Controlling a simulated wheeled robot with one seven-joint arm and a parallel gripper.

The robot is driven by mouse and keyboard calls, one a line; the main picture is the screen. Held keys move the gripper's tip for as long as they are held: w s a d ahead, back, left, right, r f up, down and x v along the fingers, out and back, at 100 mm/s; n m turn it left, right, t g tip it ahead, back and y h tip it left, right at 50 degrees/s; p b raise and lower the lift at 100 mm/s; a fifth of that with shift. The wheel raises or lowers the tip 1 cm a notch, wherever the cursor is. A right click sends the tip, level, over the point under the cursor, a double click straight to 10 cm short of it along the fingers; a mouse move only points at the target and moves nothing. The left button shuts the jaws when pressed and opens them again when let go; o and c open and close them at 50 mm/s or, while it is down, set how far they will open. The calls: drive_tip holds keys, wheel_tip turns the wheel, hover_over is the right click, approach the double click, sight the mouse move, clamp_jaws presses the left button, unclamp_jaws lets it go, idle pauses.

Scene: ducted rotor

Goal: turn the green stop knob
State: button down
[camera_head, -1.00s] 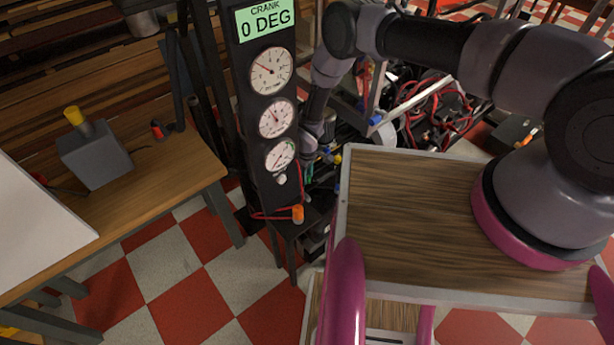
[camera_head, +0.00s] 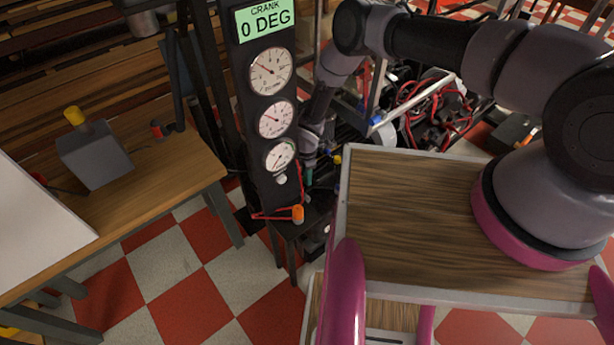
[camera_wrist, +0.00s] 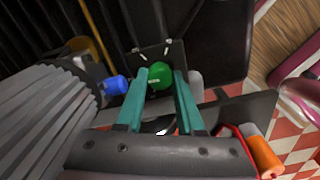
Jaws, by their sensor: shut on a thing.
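The green stop knob (camera_wrist: 159,76) is round and sits on a dark plate with white marks above it in the wrist view. My gripper (camera_wrist: 160,80) reaches it with two teal fingers, one on each side, and is shut on the knob. In the head view my gripper (camera_head: 309,175) is small and low beside the dark gauge panel (camera_head: 262,120). The knob cannot be made out in the head view.
A blue knob (camera_wrist: 117,85) and a ribbed grey cylinder (camera_wrist: 50,115) lie left of my fingers. An orange cylinder (camera_wrist: 264,157) with red cable is at lower right. The panel's display (camera_head: 264,18) reads 0 DEG. A wooden bench (camera_head: 170,175) stands at left.

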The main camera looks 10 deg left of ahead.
drive_tip(key=shift+n, duration=0.7)
drive_tip(key=c, duration=0.5)
unclamp_jaws()
wheel_tip(320, 180, up, 11)
drive_tip(key=shift+f, duration=0.1)
idle(0.4)
